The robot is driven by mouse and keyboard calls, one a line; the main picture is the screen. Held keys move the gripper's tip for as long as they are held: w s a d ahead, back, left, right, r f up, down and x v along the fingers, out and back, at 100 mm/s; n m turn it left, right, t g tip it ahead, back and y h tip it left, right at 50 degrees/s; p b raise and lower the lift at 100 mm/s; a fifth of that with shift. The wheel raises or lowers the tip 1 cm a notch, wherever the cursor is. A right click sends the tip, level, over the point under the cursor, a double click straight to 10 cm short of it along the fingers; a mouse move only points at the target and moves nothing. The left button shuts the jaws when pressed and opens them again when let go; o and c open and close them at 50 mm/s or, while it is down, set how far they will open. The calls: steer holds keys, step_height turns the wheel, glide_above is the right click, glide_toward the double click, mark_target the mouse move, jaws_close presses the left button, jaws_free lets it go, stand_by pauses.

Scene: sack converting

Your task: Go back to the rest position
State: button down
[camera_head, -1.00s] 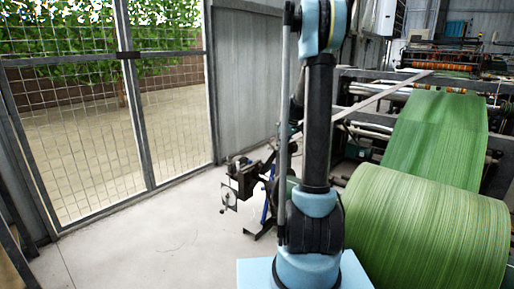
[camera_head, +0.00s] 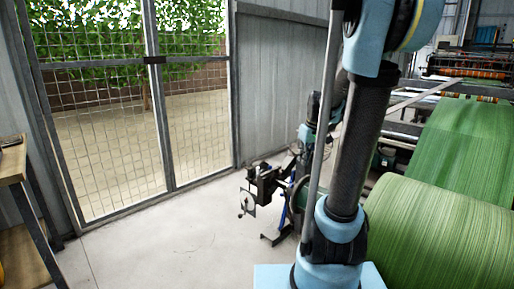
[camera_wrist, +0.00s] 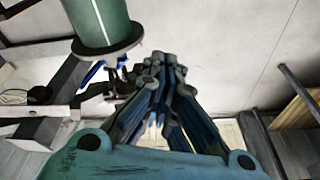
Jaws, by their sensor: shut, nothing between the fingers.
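My gripper (camera_wrist: 160,72) shows in the wrist view, with its dark linked fingers drawn together and nothing between them. It appears to be clear of the surfaces around it. In the head view my arm rises in front of the camera and leans to the right. It hides part of the machine behind it, and I cannot make out the fingertips there.
A large green woven roll (camera_head: 440,235) lies at the right, with a green web (camera_head: 470,135) running back into the machine. A mesh gate (camera_head: 160,110) stands at the left. A wooden bench (camera_head: 12,165) is at the left edge. The concrete floor (camera_head: 170,245) between is open.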

steer(key=s+f+m, duration=0.2)
steer(key=s+f, duration=0.2)
steer(key=s, duration=0.8)
steer(key=s+f+m+h, duration=0.1)
steer(key=s+f+m, duration=0.2)
steer(key=s, duration=0.9)
steer(key=shift+s+f+h, duration=0.3)
steer(key=shift+s+f, duration=0.1)
steer(key=shift+f, duration=0.15)
steer(key=shift+w+f, duration=0.2)
steer(key=shift+w, duration=0.2)
steer(key=c, duration=2.3)
jaws_free()
